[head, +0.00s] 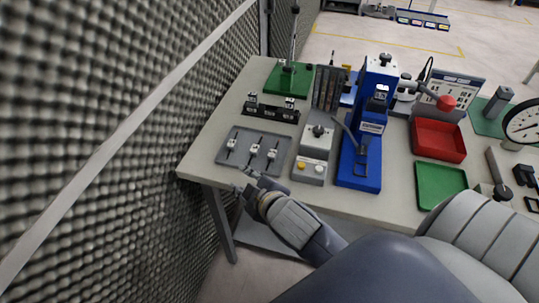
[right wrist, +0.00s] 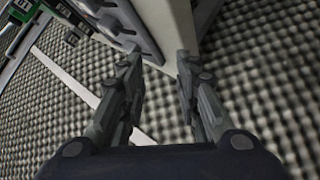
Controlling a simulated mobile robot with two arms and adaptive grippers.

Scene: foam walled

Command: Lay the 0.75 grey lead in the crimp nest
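A grey tray (head: 243,138) near the front left of the table holds several small leads with pale and dark parts, such as one lead (head: 254,150) in the middle. I cannot tell which is the 0.75 grey one. A blue press (head: 372,128) stands right of the tray; I cannot make out its crimp nest. My right gripper (head: 247,184) is at the table's front left edge, just in front of the tray. In the right wrist view its fingers (right wrist: 157,56) are apart with nothing between them. My left gripper is out of view.
A black fixture (head: 272,112) and a green-based stand (head: 289,80) are behind the tray. A grey box with buttons (head: 309,171) stands between tray and press. A red bin (head: 438,140) and green tray (head: 440,183) lie right. Foam wall (head: 110,150) stands close at left.

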